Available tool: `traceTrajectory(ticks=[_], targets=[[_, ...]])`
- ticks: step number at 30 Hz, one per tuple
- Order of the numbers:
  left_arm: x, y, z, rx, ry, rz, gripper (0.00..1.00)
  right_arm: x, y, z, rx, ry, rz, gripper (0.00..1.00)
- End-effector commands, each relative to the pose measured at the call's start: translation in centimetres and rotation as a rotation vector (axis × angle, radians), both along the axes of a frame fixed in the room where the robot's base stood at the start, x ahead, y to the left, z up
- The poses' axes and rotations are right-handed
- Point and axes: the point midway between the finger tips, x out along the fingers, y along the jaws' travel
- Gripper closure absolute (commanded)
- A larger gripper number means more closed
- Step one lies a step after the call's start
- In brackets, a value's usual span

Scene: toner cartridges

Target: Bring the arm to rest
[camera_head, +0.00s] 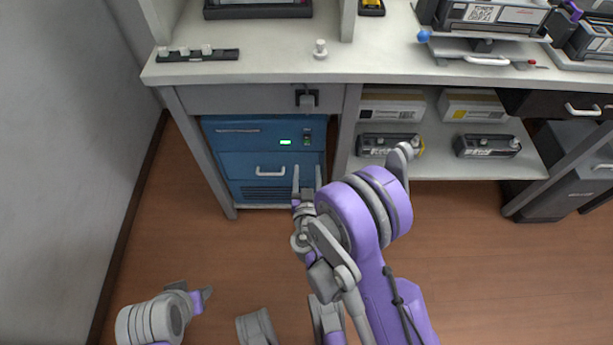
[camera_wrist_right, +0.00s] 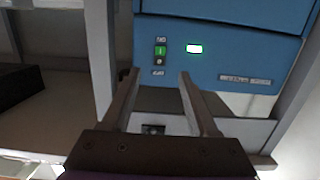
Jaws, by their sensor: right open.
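My right gripper (camera_head: 307,180) is in front of the blue cabinet unit (camera_head: 228,165) under the counter. Its two fingers are apart with nothing between them, and they also show in the right wrist view (camera_wrist_right: 158,90). That view shows the blue front with a green-lit display (camera_wrist_right: 194,48) and a switch (camera_wrist_right: 160,50) beyond the fingertips. My purple right arm (camera_head: 380,260) reaches up from the bottom of the head view. My left gripper (camera_head: 205,295) is low at the left, above the floor; its jaw opening is not clear.
The counter (camera_head: 380,60) holds a dark strip with small knobs (camera_head: 198,54), a small white knob piece (camera_head: 320,48) and a cartridge stand (camera_head: 480,50). A shelf (camera_head: 450,165) at the right carries boxes and dark cartridges (camera_head: 487,146).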

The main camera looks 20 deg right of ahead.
Motion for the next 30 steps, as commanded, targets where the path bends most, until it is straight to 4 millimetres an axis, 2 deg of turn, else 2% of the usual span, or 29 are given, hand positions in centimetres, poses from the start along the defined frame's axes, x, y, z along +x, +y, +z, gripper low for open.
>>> traceTrajectory(ticks=[20,25,30], targets=[[0.0,0.0,-0.2,0.000,0.000,0.000,0.50,-0.2,0.0,0.2,-0.001,0.002,-0.002,0.40],[0.0,0.0,-0.2,0.000,0.000,0.000,0.50,-0.6,-1.9,1.5,-0.011,0.062,-0.055,0.40],[0.0,0.0,-0.2,0.000,0.000,0.000,0.50,-2.5,-5.7,3.6,-0.027,0.230,-0.148,0.40]])
